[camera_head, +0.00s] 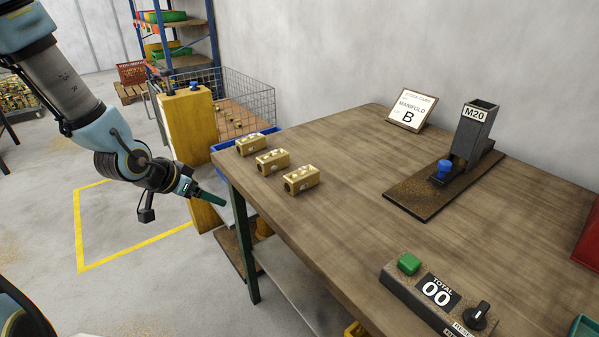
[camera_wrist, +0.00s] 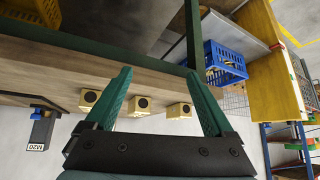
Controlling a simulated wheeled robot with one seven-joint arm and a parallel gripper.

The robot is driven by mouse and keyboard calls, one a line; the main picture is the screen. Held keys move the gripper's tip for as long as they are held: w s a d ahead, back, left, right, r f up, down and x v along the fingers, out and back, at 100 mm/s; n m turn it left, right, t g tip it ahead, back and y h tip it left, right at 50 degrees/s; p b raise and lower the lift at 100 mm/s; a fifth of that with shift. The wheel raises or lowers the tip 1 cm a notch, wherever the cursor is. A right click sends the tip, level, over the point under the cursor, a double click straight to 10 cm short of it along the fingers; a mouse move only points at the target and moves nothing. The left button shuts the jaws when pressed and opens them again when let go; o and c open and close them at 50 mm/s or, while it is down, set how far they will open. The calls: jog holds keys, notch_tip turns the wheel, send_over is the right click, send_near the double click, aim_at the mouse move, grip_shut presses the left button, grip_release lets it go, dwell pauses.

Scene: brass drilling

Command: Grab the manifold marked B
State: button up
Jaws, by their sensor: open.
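Three similar brass manifold blocks lie in a row near the left end of the wooden table: the far manifold (camera_head: 250,144), the middle manifold (camera_head: 272,161) and the near manifold (camera_head: 301,180). I cannot read a letter on any of them. A stock card (camera_head: 411,109) at the back of the table reads "MANIFOLD B". My gripper (camera_head: 213,199) is open and empty, off the table's left end and apart from the blocks. In the upside-down wrist view, round dark bores face me on the blocks, and my open fingers (camera_wrist: 158,76) frame the middle one (camera_wrist: 140,105).
The wooden table (camera_head: 350,215) has a clear middle. An M20 holder (camera_head: 472,130) with a blue knob stands on a board at the back right. A counter box (camera_head: 437,292) sits at the front. A yellow post (camera_head: 190,140) and blue crate (camera_wrist: 225,62) stand beyond the left end.

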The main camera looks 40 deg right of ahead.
aim_at(305, 171)
jog(key=s+d+r+m+g+h, duration=0.1)
jog(key=s+d+h, duration=0.1)
jog(key=d, duration=0.2)
jog(key=s+d+r+m+g+h+p, duration=0.1)
jog(key=s+d+r+h, duration=0.1)
jog(key=d, duration=0.3)
jog(key=s+d+r+m+g+h+p, duration=0.1)
jog(key=s+d+r+h, duration=0.1)
jog(key=s+d, duration=0.2)
jog(key=shift+s+d+r+m, duration=0.15)
jog(key=shift+s+d+m, duration=0.05)
jog(key=shift+d+m, duration=0.25)
jog(key=p+x, duration=0.1)
jog(key=x, duration=0.4)
jog(key=shift+s+r, duration=0.1)
jog(key=p+x, duration=0.3)
jog(key=x, duration=0.1)
jog(key=shift+s+d+f, duration=0.15)
jog(key=shift+s+f, duration=0.05)
jog(key=shift+f, duration=0.1)
jog(key=shift+d+f, duration=0.4)
jog(key=shift+d, duration=0.1)
jog(key=shift+c, duration=0.3)
grip_shut()
jog(key=shift+r, duration=0.15)
